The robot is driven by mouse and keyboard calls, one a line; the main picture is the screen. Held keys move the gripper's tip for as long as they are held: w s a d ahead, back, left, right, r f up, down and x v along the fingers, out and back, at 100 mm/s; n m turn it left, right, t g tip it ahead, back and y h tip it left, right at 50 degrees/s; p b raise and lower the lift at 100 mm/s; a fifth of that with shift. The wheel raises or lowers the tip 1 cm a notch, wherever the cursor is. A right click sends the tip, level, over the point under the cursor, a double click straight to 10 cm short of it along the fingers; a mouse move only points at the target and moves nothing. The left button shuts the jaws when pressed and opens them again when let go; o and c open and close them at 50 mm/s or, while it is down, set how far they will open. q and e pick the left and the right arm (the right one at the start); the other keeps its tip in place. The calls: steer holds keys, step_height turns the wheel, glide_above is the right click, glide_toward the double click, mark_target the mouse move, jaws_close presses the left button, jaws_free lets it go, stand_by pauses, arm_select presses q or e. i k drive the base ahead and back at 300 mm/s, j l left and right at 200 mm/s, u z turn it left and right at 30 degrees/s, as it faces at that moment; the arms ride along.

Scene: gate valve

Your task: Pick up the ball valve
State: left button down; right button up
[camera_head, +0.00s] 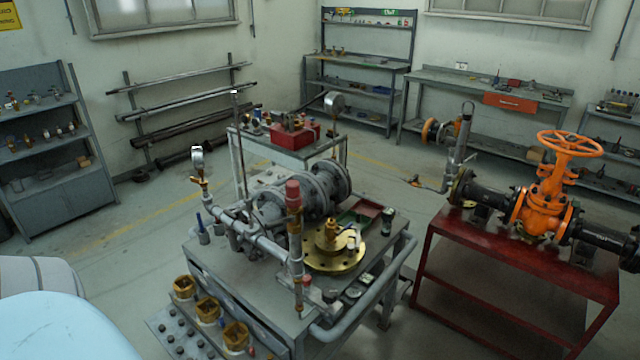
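No part is clearly recognisable as the ball valve at this size. A small brass fitting (331,236) stands upright on a round brass flange (318,262) on the grey workbench, and I cannot tell whether it is the valve. Several small brass-coloured fittings (13,101) also sit on the shelves at the far left, too small to identify. Neither of my grippers is in view.
The grey workbench (215,262) carries pipework with gauges and a large grey flanged valve (318,190). A red table (480,250) at right holds an orange gate valve (545,205) with a handwheel. A red box (294,136) sits on a cart behind. Open floor (120,250) lies left.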

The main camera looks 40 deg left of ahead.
mark_target(331, 227)
steer(key=i+l+u, duration=0.1)
steer(key=u, duration=0.4)
steer(key=i+l+u, duration=0.2)
steer(key=u, duration=0.25)
steer(key=i+l+u, duration=0.15)
steer(key=u, duration=0.35)
steer(key=i+l+u, duration=0.15)
steer(key=u, duration=0.2)
steer(key=i+l+u, duration=0.1)
steer(key=l+u, duration=0.65)
steer(key=i+j, duration=0.05)
steer(key=j, duration=0.05)
